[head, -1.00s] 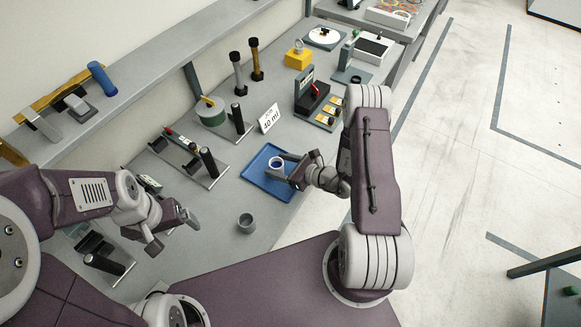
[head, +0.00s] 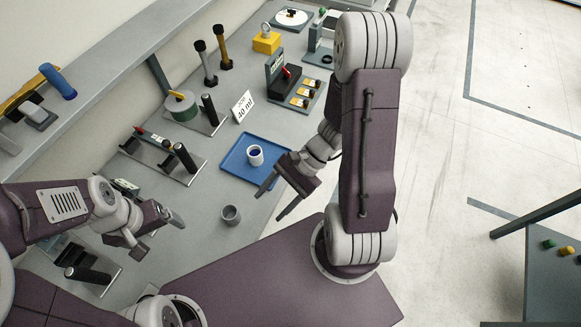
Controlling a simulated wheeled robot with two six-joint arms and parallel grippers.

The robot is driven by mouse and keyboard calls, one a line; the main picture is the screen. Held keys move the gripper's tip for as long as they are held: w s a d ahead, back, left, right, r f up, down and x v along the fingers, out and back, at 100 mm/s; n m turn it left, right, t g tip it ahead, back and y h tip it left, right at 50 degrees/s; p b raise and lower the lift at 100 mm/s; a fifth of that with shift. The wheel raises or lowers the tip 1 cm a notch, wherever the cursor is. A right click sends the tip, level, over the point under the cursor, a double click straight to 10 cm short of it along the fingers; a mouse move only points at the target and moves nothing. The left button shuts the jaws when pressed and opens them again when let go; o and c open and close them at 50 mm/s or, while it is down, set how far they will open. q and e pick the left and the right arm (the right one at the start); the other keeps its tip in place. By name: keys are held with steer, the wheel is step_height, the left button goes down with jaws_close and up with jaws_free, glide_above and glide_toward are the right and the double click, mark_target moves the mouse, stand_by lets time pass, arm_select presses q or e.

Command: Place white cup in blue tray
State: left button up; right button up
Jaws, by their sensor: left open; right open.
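The white cup (head: 255,156), with dark blue inside, stands upright on the blue tray (head: 238,166), near the tray's middle. My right gripper (head: 268,204) is open and empty. Its fingers point down and left, just to the right of the tray's front corner and apart from the cup. My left gripper (head: 161,234) is open and empty over the bench at the left, away from the tray.
A grey cup (head: 231,215) stands on the bench in front of the tray. A "40 ml" sign (head: 243,106) stands behind the tray. Racks with black-handled tools (head: 184,160) stand to the left. A device with yellow parts (head: 304,92) stands beyond the tray.

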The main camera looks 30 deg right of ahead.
steer(key=w+d+r+n+t+h, duration=0.2)
steer(key=d+n+h, duration=0.5)
steer(key=n, duration=0.6)
steer(key=shift+w+r+h, duration=0.6)
steer(key=shift+r+h, duration=0.25)
steer(key=shift+h, duration=0.25)
